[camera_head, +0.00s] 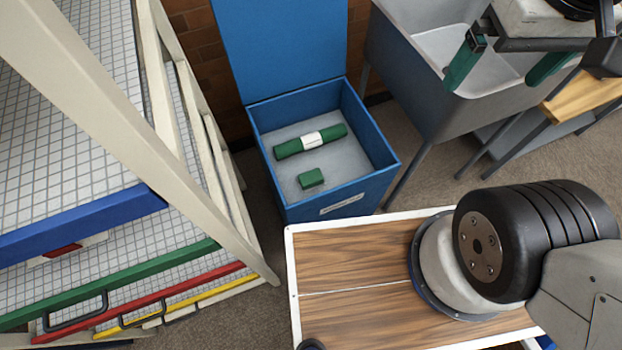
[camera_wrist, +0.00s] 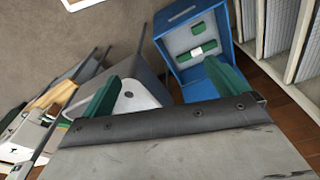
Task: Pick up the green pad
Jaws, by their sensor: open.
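The green pad (camera_head: 311,178) is a small green block lying on the grey floor of an open blue box (camera_head: 262,120), near its front side. A green roll with a white band (camera_head: 285,148) lies behind it in the same box, apart from it. My gripper (camera_head: 492,82) is at the upper right, over the grey sink, with its two green fingers spread and nothing between them. In the wrist view, my gripper (camera_wrist: 161,71) is open, and the pad (camera_wrist: 198,28) shows inside the box beyond the fingers. The right finger there overlaps part of the box.
The box's blue lid (camera_head: 282,45) stands upright at its back. A grey metal sink (camera_head: 400,70) stands right of the box. A rack with coloured drawer fronts (camera_head: 110,290) and a pale post stands at left. A brick wall is behind. Air above the box is clear.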

